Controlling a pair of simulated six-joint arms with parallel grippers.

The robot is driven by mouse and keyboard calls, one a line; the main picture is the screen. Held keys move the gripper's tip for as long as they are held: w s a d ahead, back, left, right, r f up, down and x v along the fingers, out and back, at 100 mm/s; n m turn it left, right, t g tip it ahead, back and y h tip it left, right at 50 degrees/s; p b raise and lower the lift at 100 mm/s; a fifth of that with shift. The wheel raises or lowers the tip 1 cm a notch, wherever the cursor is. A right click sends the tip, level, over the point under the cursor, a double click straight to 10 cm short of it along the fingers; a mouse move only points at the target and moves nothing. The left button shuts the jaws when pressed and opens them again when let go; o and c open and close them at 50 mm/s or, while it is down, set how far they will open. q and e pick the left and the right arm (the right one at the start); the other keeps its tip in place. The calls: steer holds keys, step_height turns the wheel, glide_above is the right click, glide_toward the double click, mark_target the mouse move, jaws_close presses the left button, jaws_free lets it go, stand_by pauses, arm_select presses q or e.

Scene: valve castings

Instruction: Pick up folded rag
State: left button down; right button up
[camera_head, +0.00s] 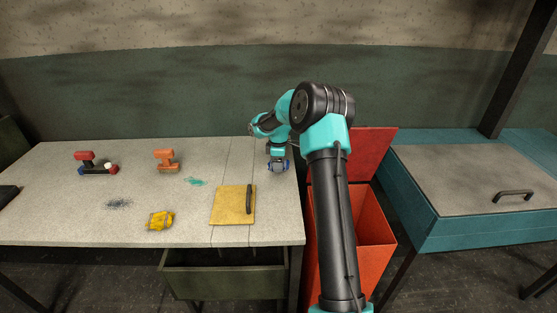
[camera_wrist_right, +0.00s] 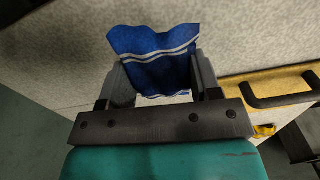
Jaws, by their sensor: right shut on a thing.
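The folded rag (camera_wrist_right: 155,42) is blue with pale stripes in the right wrist view. It lies between the two grey fingers of my right gripper (camera_wrist_right: 160,72), which is shut on it. In the head view my right gripper (camera_head: 278,162) points down near the table's back right part, with a little of the blue rag (camera_head: 286,165) showing at its tips. Whether the rag touches the tabletop I cannot tell. My left gripper is not in view.
A yellow board (camera_head: 230,206) with a black handle lies in front of the gripper. A yellow casting (camera_head: 160,220), an orange-handled valve (camera_head: 166,158) and a red-handled valve (camera_head: 97,164) stand further left on the table (camera_head: 60,225). An open red bin (camera_head: 372,222) stands right, beside a teal cabinet (camera_head: 460,232).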

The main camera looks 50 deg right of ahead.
steer(key=s+a, duration=0.2)
steer(key=a, duration=0.1)
steer(key=s+a, duration=0.3)
steer(key=s+a+r, duration=0.1)
steer(key=s+a, duration=0.1)
steer(key=a, duration=0.1)
steer(key=shift+s, duration=0.4)
steer(key=o, duration=0.4)
steer(key=c, duration=0.3)
steer(key=shift+w, duration=0.1)
